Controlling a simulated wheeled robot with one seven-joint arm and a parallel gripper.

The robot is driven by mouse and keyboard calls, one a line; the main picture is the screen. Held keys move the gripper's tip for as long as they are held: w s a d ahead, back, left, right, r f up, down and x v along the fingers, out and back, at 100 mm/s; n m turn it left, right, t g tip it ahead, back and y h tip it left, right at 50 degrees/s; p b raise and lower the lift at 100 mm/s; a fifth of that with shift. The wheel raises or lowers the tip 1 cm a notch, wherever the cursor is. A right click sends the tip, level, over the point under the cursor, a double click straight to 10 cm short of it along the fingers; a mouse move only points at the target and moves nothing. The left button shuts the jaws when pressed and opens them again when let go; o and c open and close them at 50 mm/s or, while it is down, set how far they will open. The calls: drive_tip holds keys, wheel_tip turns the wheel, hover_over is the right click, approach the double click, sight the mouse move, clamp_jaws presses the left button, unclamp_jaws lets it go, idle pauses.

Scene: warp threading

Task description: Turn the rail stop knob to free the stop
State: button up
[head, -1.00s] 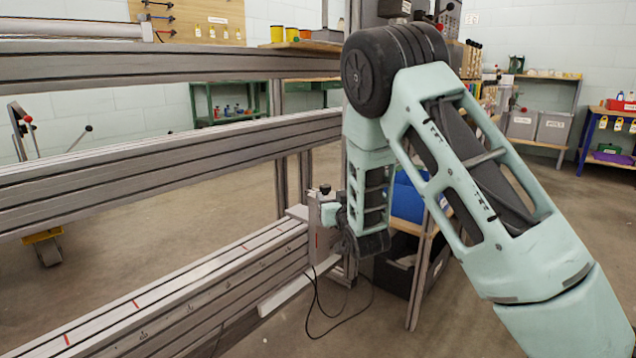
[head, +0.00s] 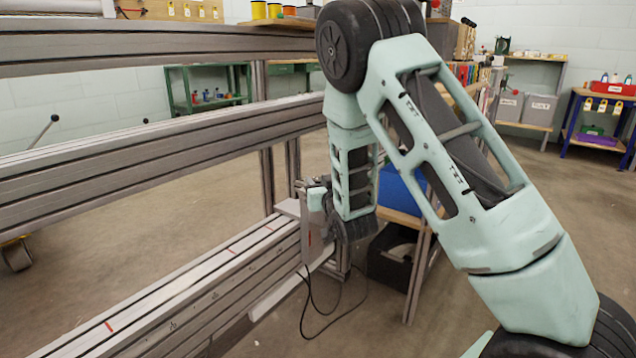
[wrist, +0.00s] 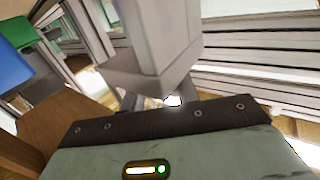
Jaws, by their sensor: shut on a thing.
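The rail stop (head: 316,222) is a small upright grey piece at the far end of the lower rail (head: 215,262) in the head view. My gripper (head: 320,198) is at its upper part, low at the end of my mint arm. It is shut on what appears to be the rail stop knob; the fingers and the knob between them are mostly hidden. In the wrist view a grey block (wrist: 160,45) stands close in front of the gripper's dark edge, covering most of the grip.
Long grey beams (head: 130,175) run across the left above the lower rail. A black cable (head: 310,310) hangs below the stop. A shelf stand with a blue bin (head: 398,190) and a black crate (head: 392,262) stands just right of my gripper. The floor at front right is open.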

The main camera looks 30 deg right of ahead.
drive_tip(key=shift+c, duration=1.1)
drive_tip(key=shift+d+n+y, duration=0.1)
drive_tip(key=shift+n+y, duration=0.2)
drive_tip(key=shift+y, duration=0.2)
drive_tip(key=n+y, duration=0.3)
drive_tip(key=y, duration=0.2)
drive_tip(key=shift+d+t+p, duration=0.1)
drive_tip(key=shift+t+p, duration=0.2)
drive_tip(key=shift+p, duration=0.05)
drive_tip(key=n+y+p, duration=0.1)
drive_tip(key=n+y, duration=0.1)
drive_tip(key=y, duration=0.1)
drive_tip(key=n+g+y+p, duration=0.1)
drive_tip(key=n+y, duration=0.1)
drive_tip(key=shift+r+g+y, duration=0.15)
drive_tip(key=shift+g+y, duration=0.15)
drive_tip(key=shift+y, duration=0.1)
drive_tip(key=n+g+y+p, duration=0.3)
drive_tip(key=n+g+y, duration=0.1)
drive_tip(key=y, duration=0.1)
drive_tip(key=shift+n+y+p, duration=0.3)
drive_tip(key=shift+y+p, duration=0.1)
drive_tip(key=shift+n+g+y+p, duration=1.2)
drive_tip(key=shift+n+g+y, duration=0.5)
drive_tip(key=shift+g, duration=0.7)
drive_tip(key=shift+f+n+g, duration=0.2)
drive_tip(key=shift+n+g, duration=0.1)
